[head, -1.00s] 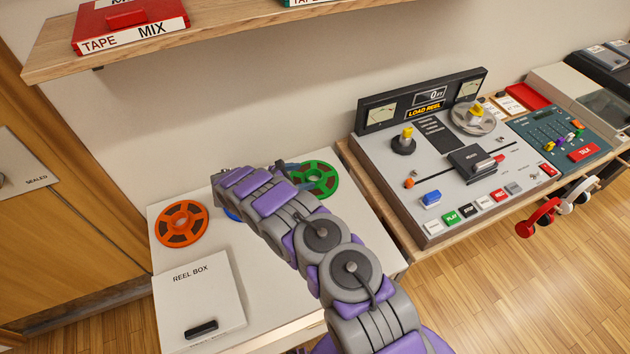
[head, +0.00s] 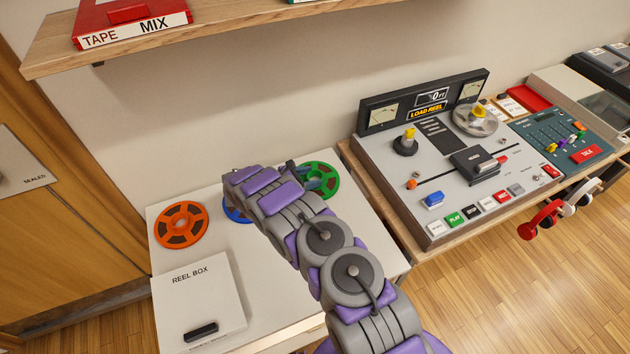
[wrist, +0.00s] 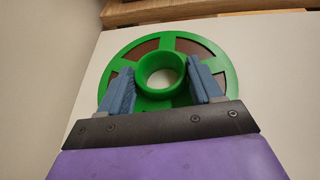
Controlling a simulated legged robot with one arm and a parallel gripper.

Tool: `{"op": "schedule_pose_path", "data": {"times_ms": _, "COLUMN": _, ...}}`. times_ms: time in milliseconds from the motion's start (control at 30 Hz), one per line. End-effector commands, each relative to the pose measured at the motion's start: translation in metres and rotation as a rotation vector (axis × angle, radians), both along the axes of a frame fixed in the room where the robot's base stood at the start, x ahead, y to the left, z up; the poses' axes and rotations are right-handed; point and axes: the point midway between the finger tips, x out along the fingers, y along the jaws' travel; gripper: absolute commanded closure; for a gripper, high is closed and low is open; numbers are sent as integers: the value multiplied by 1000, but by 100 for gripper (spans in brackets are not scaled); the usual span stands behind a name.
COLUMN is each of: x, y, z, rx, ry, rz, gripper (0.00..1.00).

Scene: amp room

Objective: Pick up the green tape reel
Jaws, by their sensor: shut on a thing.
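The green tape reel (head: 323,178) lies on the white table at the back, partly hidden behind my arm in the head view. In the wrist view the green reel (wrist: 207,48) fills the upper middle, with brown tape between its spokes and a raised round hub. My gripper (wrist: 164,75) has its two blue fingers on either side of the hub, shut on it. In the head view my gripper's fingertips (head: 293,168) show only in part beside the reel. The reel appears to rest on the table; I cannot tell if it is lifted.
The white table (head: 270,300) also holds an orange reel (head: 181,224), a mostly hidden blue reel (head: 234,212) and a reel box (head: 199,298). A tape deck (head: 425,190) stands to the right. A wooden shelf (head: 215,22) with a red tape box (head: 125,17) hangs above.

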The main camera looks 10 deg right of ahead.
Motion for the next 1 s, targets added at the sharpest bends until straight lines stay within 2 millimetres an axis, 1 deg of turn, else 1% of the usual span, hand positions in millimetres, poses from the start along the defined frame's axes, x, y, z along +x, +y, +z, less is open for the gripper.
{"op": "schedule_pose_path", "data": {"times_ms": 33, "x": 0, "y": 0, "z": 0, "rx": 0, "ry": 0, "rz": 1, "gripper": 58}}
{"op": "schedule_pose_path", "data": {"times_ms": 267, "x": 0, "y": 0, "z": 0, "rx": 1, "ry": 0, "rz": 0, "gripper": 80}}
{"op": "schedule_pose_path", "data": {"times_ms": 567, "x": 0, "y": -1, "z": 2, "rx": 0, "ry": 0, "rz": 0, "gripper": 80}}
{"op": "schedule_pose_path", "data": {"times_ms": 667, "x": 0, "y": -1, "z": 9, "rx": 0, "ry": -1, "rz": 0, "gripper": 80}}
{"op": "schedule_pose_path", "data": {"times_ms": 767, "x": 0, "y": -1, "z": 20, "rx": -1, "ry": -1, "rz": 0, "gripper": 80}}
{"op": "schedule_pose_path", "data": {"times_ms": 900, "x": 0, "y": -1, "z": 42, "rx": 0, "ry": -2, "rz": 0, "gripper": 80}}
{"op": "schedule_pose_path", "data": {"times_ms": 1000, "x": -9, "y": -5, "z": 39, "rx": -1, "ry": 1, "rz": 2, "gripper": 80}}
